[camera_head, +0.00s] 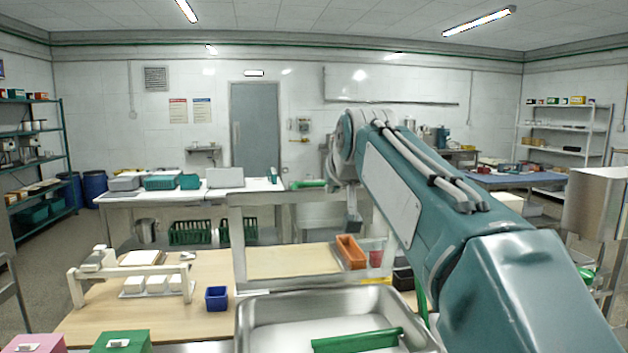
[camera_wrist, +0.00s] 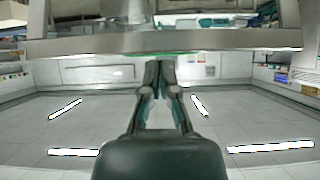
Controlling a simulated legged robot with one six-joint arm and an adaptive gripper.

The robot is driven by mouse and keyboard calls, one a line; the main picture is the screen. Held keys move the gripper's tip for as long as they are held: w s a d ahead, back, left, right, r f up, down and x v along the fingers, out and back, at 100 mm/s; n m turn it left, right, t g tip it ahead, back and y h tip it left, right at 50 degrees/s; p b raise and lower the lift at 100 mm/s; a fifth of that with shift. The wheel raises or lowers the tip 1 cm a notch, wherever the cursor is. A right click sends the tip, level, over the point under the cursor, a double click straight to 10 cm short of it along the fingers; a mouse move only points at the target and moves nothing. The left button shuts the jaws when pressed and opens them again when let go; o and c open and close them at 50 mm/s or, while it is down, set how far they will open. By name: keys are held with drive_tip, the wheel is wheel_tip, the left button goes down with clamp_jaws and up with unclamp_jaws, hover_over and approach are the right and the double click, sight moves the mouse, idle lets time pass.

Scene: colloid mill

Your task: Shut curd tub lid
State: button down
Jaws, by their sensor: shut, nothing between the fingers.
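I cannot tell for sure which container is the curd tub. On the far bench in the head view, a light grey panel (camera_head: 225,178) stands up like a raised lid, beside a grey tub (camera_head: 125,183) and a green crate (camera_head: 166,182). My gripper (camera_head: 353,226) hangs down in front of that bench, to the right of the panel, and looks small and partly hidden by my arm. In the wrist view, my gripper (camera_wrist: 159,66) is shut and empty, with its fingertips close to a bench edge (camera_wrist: 200,41) in the picture. That view is upside down.
A steel basin (camera_head: 265,305) with a green object (camera_head: 358,340) is in front. A blue tub (camera_head: 216,298), a press frame (camera_head: 130,275) and an orange bin (camera_head: 350,251) stand on the wooden bench. Pink (camera_head: 36,344) and green (camera_head: 121,342) boxes are front left.

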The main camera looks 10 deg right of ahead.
drive_tip(key=shift+t, duration=0.9)
drive_tip(key=w+r, duration=0.1)
drive_tip(key=w, duration=0.1)
drive_tip(key=w+r, duration=0.2)
drive_tip(key=w, duration=0.1)
drive_tip(key=w+r, duration=0.1)
drive_tip(key=w, duration=0.1)
drive_tip(key=shift+w+d+r, duration=0.15)
drive_tip(key=shift+w+r, duration=0.1)
drive_tip(key=shift+r, duration=0.1)
drive_tip(key=x, duration=0.9)
drive_tip(key=shift+w, duration=0.3)
drive_tip(key=shift+s+f, duration=0.1)
drive_tip(key=shift+f, duration=0.1)
drive_tip(key=shift+s+f, duration=0.4)
drive_tip(key=shift+s, duration=0.4)
drive_tip(key=shift+s+f, duration=0.4)
drive_tip(key=shift+s, duration=0.4)
drive_tip(key=shift+s, duration=0.1)
